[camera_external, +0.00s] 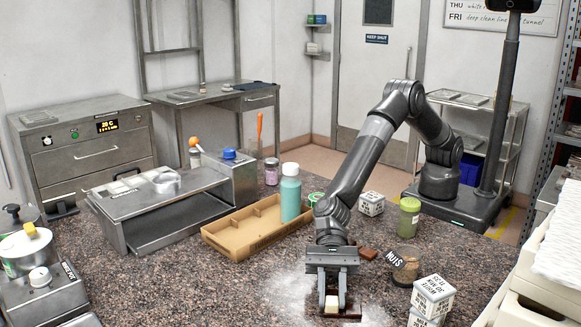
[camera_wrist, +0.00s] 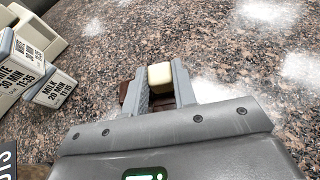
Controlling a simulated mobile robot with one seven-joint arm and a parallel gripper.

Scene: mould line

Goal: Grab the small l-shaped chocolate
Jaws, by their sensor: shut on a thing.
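My gripper (camera_external: 333,303) points down at the near middle of the counter and is shut on a small cream-coloured block (camera_external: 332,303). In the wrist view the block (camera_wrist: 159,77) sits between the two fingers (camera_wrist: 160,90). A dark brown piece (camera_wrist: 127,95) shows beside the left finger and below the block; in the external view it (camera_external: 351,313) lies low at the fingertips. I cannot tell whether block and brown piece are joined, or whether either is L-shaped, because the fingers hide much of them. Another brown piece (camera_external: 368,253) lies behind the gripper.
White lettered cubes (camera_external: 434,296) stand right of my gripper, with a NUTS jar (camera_external: 406,266) behind them. A cardboard tray (camera_external: 228,240) and a teal bottle (camera_external: 290,197) stand to the left. White powder (camera_wrist: 268,12) is spread on the counter.

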